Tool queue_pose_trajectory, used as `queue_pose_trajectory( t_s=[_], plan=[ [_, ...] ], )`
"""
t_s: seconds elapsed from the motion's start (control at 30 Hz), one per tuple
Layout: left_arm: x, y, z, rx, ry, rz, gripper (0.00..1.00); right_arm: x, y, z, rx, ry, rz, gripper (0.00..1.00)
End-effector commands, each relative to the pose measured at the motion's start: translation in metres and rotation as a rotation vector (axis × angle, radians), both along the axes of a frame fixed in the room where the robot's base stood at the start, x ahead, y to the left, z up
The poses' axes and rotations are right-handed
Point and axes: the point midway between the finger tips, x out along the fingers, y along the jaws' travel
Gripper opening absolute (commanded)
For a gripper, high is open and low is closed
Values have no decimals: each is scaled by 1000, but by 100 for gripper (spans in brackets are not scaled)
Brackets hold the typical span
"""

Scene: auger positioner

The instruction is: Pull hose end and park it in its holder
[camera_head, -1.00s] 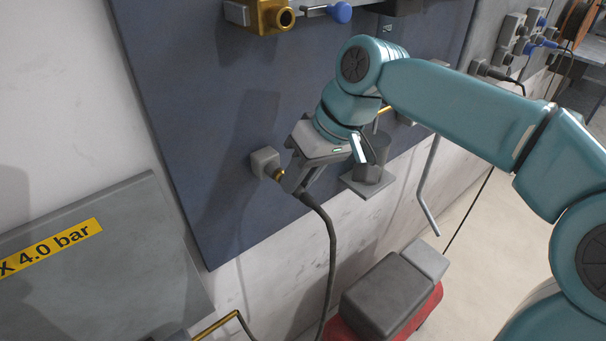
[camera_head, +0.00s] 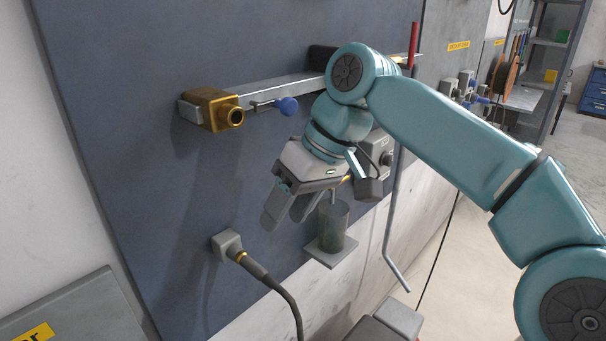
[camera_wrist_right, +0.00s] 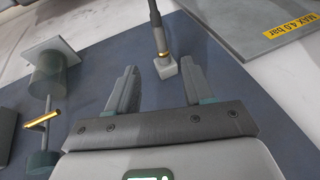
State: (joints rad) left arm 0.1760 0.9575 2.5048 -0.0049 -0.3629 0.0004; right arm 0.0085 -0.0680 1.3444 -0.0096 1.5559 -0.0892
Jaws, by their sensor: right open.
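The black hose end (camera_head: 256,270), with a brass ring, is seated in a small grey block (camera_head: 226,243) on the dark blue panel. The hose hangs down from it. In the right wrist view the hose end (camera_wrist_right: 158,35) and the grey block (camera_wrist_right: 166,68) lie beyond the fingers. My right gripper (camera_head: 286,212) is open and empty, above and right of the grey block in the head view, apart from the hose. Its spread fingers (camera_wrist_right: 158,72) show in the wrist view. My left gripper is out of view.
A brass fitting (camera_head: 212,108) and a blue-knobbed part (camera_head: 287,106) are on the rail above. A grey cylinder (camera_head: 333,225) stands on a small shelf right of my gripper. A bent grey rod (camera_head: 390,230) hangs further right. A grey board (camera_head: 85,308) is lower left.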

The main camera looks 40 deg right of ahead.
Motion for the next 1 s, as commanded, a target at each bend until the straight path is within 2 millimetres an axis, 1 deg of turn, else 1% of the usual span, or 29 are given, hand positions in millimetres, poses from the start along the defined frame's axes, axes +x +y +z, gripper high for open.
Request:
queue_pose_trajectory(
  t_s=[0.03,0.1,0.2,0.3,0.43,1.0],
  plan=[
    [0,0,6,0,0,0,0,-3,-4,15,1,-3,-2,51],
    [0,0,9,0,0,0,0,-7,-8,26,0,-2,-1,51],
    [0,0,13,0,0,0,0,-12,-13,40,0,-2,0,51],
    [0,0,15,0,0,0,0,-15,-16,47,0,-1,1,51],
    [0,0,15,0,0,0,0,-17,-17,49,0,1,1,51],
    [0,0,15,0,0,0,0,-17,-17,49,0,0,1,51]
  ],
)
